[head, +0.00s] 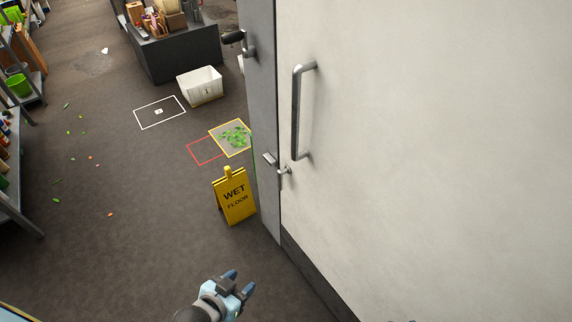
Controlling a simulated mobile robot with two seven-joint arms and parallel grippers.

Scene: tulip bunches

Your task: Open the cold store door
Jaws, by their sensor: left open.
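The cold store door (430,130) is a large pale panel filling the right of the head view. A vertical metal bar handle (297,110) stands near its left edge. A small metal latch (284,170) sits below the handle, at the seam with a grey upright (262,90). The door looks flush with this upright, with no clear gap. My right gripper cannot be made out.
A yellow wet floor sign (235,198) stands on the floor just left of the upright. Behind it are floor markings, a white crate (200,86) and a dark counter (180,52). Shelves (12,190) line the left edge. The floor between is mostly clear, with scattered petals and leaves.

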